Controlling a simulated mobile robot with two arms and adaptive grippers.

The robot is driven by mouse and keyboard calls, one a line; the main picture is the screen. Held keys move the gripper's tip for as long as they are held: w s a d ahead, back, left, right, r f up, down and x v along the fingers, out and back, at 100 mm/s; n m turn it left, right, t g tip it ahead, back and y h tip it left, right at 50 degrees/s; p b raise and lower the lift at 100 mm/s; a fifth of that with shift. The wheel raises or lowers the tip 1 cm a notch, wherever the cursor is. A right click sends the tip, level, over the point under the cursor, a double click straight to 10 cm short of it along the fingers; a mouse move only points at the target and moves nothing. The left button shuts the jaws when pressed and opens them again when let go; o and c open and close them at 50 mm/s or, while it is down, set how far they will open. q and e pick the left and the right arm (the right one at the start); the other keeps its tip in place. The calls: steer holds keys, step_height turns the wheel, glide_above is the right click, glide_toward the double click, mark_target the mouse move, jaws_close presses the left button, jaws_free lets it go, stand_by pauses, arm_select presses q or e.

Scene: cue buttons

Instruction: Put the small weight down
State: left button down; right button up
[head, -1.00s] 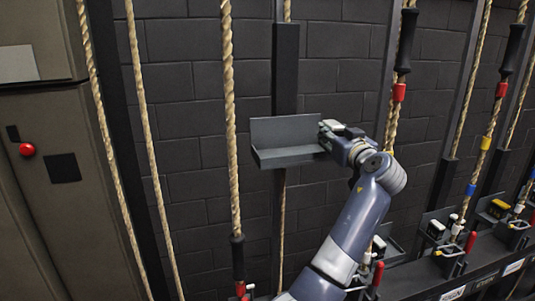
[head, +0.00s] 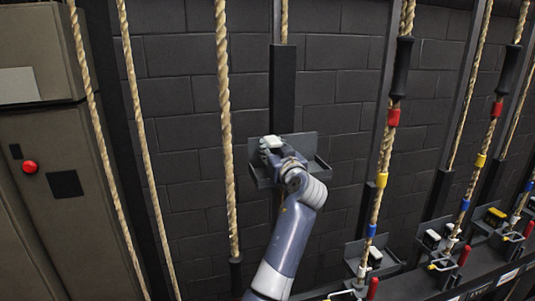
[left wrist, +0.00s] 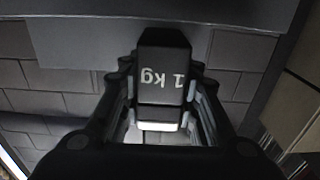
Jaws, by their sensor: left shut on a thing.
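The small weight (left wrist: 163,68) is a dark block marked "1 kg", upside down in the left wrist view, with a white strip at its lower end. My left gripper (left wrist: 162,95) is shut on it, with a finger on each side. In the head view my left gripper (head: 272,148) is at the left part of a grey tray (head: 312,150) with a raised back plate, fixed on a dark post. The gripper mostly hides the weight there. I cannot tell whether the weight touches the tray. My right gripper is not in view.
A thick rope (head: 224,110) hangs just left of the tray. A rope with red, yellow and blue bands (head: 382,180) hangs to its right. Lower right is a rail with other trays (head: 375,262) and weights. A cabinet with a red button (head: 30,167) stands at left.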

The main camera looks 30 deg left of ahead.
arm_select(q)
steer(key=shift+s+a+r, duration=0.2)
steer(key=shift+s+a, duration=0.1)
steer(key=shift+a, duration=0.35)
step_height(320, 180, down, 2)
steer(key=shift+f+p, duration=0.25)
steer(key=shift+p, duration=0.6)
steer(key=shift+f, duration=0.55)
steer(key=c, duration=1.2)
jaws_free()
steer(key=shift+d+f, duration=0.1)
steer(key=shift+f, duration=0.15)
steer(key=shift+s, duration=0.1)
steer(key=shift+r, duration=0.1)
